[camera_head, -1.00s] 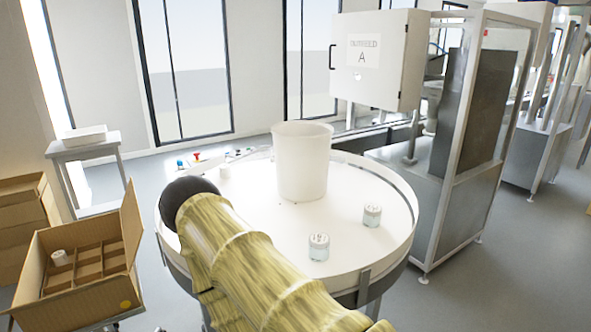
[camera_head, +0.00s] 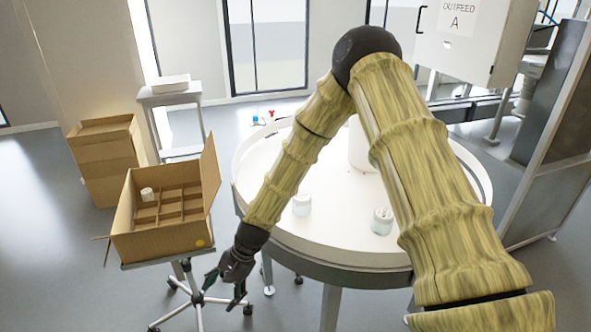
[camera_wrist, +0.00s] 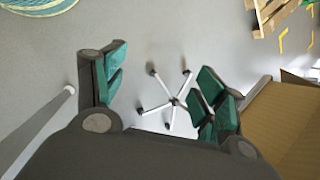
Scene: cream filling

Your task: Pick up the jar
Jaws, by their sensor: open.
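A small white jar (camera_head: 302,205) stands on the round white table (camera_head: 330,238) in the head view. A second jar (camera_head: 382,221) stands to its right, close beside my upper arm. Another white jar (camera_head: 147,194) is in a compartment at the back left of the cardboard box. My gripper (camera_head: 223,291) is open and empty. It hangs low, left of the round table and in front of the box. In the wrist view my gripper (camera_wrist: 163,75) has its green-padded fingers spread above the floor, with no jar between them.
The open divided cardboard box (camera_head: 165,241) sits on a wheeled stand (camera_head: 205,299). A large white tub (camera_head: 359,150) on the table is mostly hidden by my arm. A side table (camera_head: 170,97) and stacked cartons (camera_head: 108,165) stand behind. A pallet (camera_wrist: 275,14) lies on the floor.

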